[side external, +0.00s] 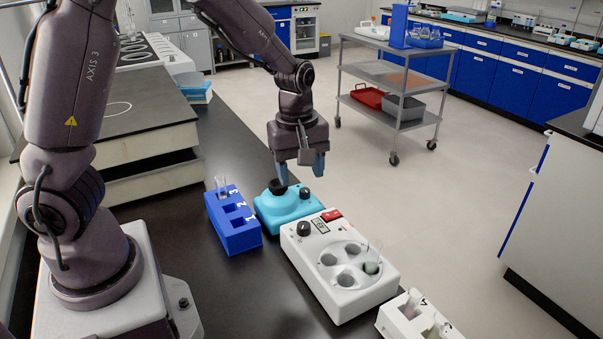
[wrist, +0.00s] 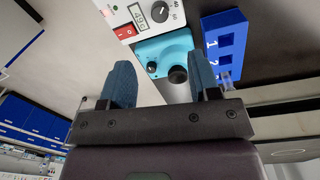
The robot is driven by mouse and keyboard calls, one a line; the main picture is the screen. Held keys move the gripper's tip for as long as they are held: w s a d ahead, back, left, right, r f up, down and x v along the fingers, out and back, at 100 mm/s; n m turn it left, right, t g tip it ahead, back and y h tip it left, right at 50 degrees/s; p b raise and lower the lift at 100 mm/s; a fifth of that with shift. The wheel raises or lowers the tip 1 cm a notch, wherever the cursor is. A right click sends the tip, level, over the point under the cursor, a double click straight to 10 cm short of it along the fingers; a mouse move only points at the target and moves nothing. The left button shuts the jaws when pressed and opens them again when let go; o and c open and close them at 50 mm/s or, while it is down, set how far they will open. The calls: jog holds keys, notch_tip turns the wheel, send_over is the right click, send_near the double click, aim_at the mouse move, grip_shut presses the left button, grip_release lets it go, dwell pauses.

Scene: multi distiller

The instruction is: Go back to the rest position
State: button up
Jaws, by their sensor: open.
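My gripper (side external: 302,163) hangs pointing down above the cyan mixer-like device (side external: 288,207). Its two blue fingers are apart with nothing between them; they also show in the wrist view (wrist: 163,84). The cyan device, with a black round top and a black knob, lies below and beyond the fingers in the wrist view (wrist: 163,52). The blue numbered rack (side external: 234,232) stands just left of it and holds a glass tube (side external: 221,186) in the slot at its far end, by the number 3.
A white heating unit (side external: 325,285) with several round wells holds a tube (side external: 373,258) with greenish liquid. A white rack (side external: 398,326) with tubes stands at the front edge. A black-topped raised bench (side external: 140,108) is on the left. A trolley (side external: 403,75) stands across the open floor.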

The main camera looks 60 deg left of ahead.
jog(key=s+d+r+m+t, duration=0.4)
jog(key=s+r+m+t, duration=0.1)
jog(key=s+r+m, duration=1)
jog(key=shift+s+m, duration=0.35)
jog(key=shift+m, duration=0.15)
